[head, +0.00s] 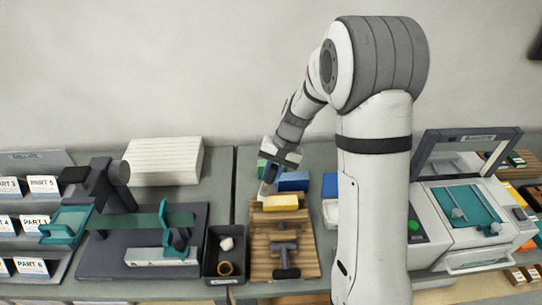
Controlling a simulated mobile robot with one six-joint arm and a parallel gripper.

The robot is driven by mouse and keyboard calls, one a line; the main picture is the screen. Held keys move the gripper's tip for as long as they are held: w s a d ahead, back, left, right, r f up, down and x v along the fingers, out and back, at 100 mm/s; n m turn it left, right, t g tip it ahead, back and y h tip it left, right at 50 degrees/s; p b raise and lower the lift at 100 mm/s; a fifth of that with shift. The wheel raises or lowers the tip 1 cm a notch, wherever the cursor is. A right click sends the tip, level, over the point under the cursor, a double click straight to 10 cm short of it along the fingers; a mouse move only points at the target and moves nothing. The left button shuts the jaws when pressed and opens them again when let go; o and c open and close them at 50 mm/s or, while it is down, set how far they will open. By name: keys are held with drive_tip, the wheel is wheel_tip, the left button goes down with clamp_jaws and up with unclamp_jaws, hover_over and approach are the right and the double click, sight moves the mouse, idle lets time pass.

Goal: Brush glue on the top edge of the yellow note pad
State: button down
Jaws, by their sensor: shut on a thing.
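The yellow note pad (281,202) lies on the far end of a slatted wooden board (262,240), in the middle of the bench in the head view. My gripper (271,171) is just above and behind the pad's left end, pointing down. It is shut on a slim greyish item, which looks like the brush (265,189). The lower end of the brush is close to the pad's far left corner. I cannot tell whether it touches the pad. Any glue on the bristles is too small to see.
A blue block (293,181) stands just behind the pad. A dark clamp (285,256) sits on the board's near half. A dark bin (226,262) is left of the board. A dark machine with teal parts (140,235) is further left; a white machine (460,225) is at right.

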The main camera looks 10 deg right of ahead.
wheel_tip(320, 180, up, 2)
drive_tip(key=shift+s+d+r+p, duration=0.1)
drive_tip(key=shift+s+p, duration=0.05)
drive_tip(key=shift+p, duration=0.3)
drive_tip(key=shift+r+p, duration=1.05)
drive_tip(key=shift+r, duration=1)
drive_tip(key=shift+f, duration=0.1)
